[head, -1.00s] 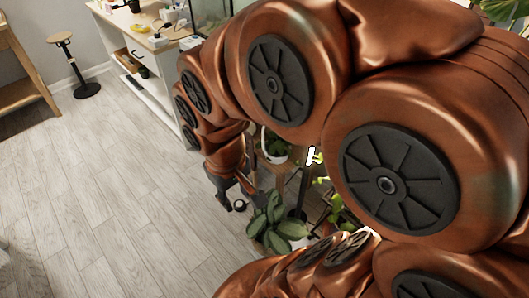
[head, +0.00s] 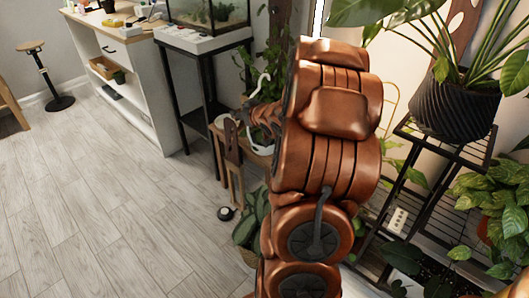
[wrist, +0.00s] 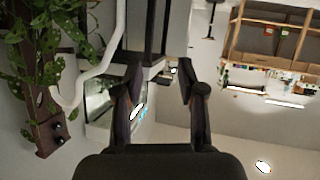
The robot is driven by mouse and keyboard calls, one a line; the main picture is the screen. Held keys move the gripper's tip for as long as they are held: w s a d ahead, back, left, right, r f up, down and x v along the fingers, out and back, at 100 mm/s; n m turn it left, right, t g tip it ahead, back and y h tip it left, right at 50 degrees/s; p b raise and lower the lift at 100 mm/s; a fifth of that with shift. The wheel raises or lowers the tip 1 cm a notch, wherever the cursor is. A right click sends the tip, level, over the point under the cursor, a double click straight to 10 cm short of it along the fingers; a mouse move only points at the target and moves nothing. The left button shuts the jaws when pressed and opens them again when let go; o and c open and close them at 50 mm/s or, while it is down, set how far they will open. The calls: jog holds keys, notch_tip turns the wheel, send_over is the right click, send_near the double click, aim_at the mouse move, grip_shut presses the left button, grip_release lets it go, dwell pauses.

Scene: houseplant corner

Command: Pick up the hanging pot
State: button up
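I cannot clearly make out the hanging pot itself. A white curved hook (head: 262,84) stands out beside trailing green foliage (head: 245,62), left of my arm in the head view. The hook (wrist: 92,72) also shows at the left of the wrist view, near leaves (wrist: 60,35) and a brown wooden bar (wrist: 45,130). My gripper (wrist: 160,72) has its two dark fingers apart with nothing held between them. The hook and leaves lie to the left of the fingers, outside the gap. In the head view my arm hides much of the area behind it.
A glass tank (head: 208,18) stands on a dark frame (head: 186,100) at the back. A white desk (head: 140,85) and a stool (head: 45,75) are at left. A dark slatted shelf (head: 440,150) bears a black ribbed pot (head: 455,105) at right. The floor (head: 90,215) at left is clear.

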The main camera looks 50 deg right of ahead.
jog(key=s+d+f+t+y+b, duration=0.1)
jog(key=s+d+f+t+b, duration=0.2)
jog(key=d+f+t+b, duration=0.25)
jog(key=b, duration=0.4)
send_over(248, 133)
jog(key=shift+w+d+f+g, duration=0.15)
jog(key=shift+d+f+g, duration=0.05)
jog(key=shift+f+g, duration=0.2)
grip_shut()
dwell(0.7)
